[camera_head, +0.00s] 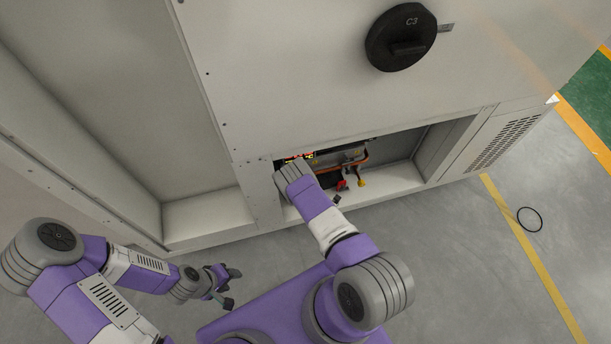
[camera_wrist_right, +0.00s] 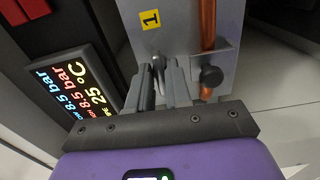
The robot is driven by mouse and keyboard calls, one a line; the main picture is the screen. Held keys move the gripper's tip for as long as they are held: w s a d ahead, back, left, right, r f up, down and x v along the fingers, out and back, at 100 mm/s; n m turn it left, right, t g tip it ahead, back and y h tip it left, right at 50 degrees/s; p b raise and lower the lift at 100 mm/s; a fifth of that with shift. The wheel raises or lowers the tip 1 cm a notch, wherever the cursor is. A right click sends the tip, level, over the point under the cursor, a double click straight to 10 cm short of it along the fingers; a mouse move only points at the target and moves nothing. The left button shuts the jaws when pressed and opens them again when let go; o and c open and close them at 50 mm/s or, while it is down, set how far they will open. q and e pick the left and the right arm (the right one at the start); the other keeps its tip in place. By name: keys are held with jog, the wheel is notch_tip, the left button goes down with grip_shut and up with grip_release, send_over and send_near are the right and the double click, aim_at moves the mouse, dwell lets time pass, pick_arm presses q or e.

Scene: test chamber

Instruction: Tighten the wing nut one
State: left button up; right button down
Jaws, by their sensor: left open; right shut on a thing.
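In the right wrist view, a grey metal panel carries a yellow label "1" (camera_wrist_right: 150,19). My right gripper (camera_wrist_right: 163,72) has its fingers close together just below that label and is shut on wing nut one, which the fingers almost wholly hide. My left gripper (camera_head: 227,286) is open and empty, low beside the cabinet over the floor.
A lit display (camera_wrist_right: 75,92) stands left of the fingers. A copper pipe (camera_wrist_right: 207,25) and a dark knob (camera_wrist_right: 211,76) are to their right. In the head view, red and yellow handles (camera_head: 361,183) sit inside the opening. A black ring (camera_head: 529,219) lies on the floor.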

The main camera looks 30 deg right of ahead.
jog(key=shift+s, duration=0.1)
dwell(0.3)
jog(key=c, duration=1.3)
grip_release()
jog(key=p+v, duration=0.2)
jog(key=v, duration=0.5)
jog(key=shift+s, duration=0.3)
